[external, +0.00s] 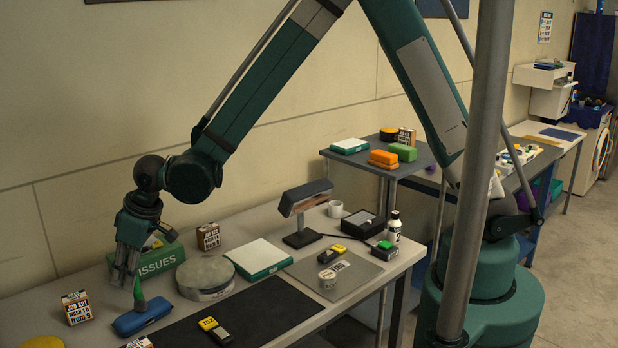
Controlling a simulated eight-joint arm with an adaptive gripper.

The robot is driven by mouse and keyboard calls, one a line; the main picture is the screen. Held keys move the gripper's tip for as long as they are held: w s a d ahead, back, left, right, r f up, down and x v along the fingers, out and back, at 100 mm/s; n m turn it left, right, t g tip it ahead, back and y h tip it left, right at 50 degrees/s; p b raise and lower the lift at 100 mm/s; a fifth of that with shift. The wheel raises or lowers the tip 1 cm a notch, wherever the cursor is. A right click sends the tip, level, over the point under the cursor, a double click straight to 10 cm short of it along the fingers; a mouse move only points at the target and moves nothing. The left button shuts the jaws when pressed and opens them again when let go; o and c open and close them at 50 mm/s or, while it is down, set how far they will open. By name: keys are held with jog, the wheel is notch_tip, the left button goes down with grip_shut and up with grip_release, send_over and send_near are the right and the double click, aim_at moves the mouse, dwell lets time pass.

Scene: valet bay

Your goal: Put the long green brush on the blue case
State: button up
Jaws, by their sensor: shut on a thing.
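The blue case (142,316) lies on the near left part of the workbench, beside the black mat. My gripper (127,272) points down just above it, with its fingers shut on the green brush (138,293). The brush is upright, and its green lower part shows below the fingers, right over the case. Its upper part is hidden by the fingers. I cannot tell whether its lower end touches the case or is slightly above it.
A green tissue box (160,260) stands close behind my gripper. A grey round tin (205,277), a printed card block (76,307) and a yellow-black item (214,330) are nearby. A desk lamp (304,200) stands farther back. The black mat (247,314) is mostly clear.

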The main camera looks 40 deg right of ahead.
jog(key=shift+f, duration=0.15)
jog(key=o, duration=0.8)
jog(key=shift+r, duration=0.25)
jog(key=v, duration=1.1)
jog(key=shift+r+b, duration=0.4)
jog(key=shift+s, duration=0.1)
jog(key=shift+d, duration=0.1)
dwell(0.3)
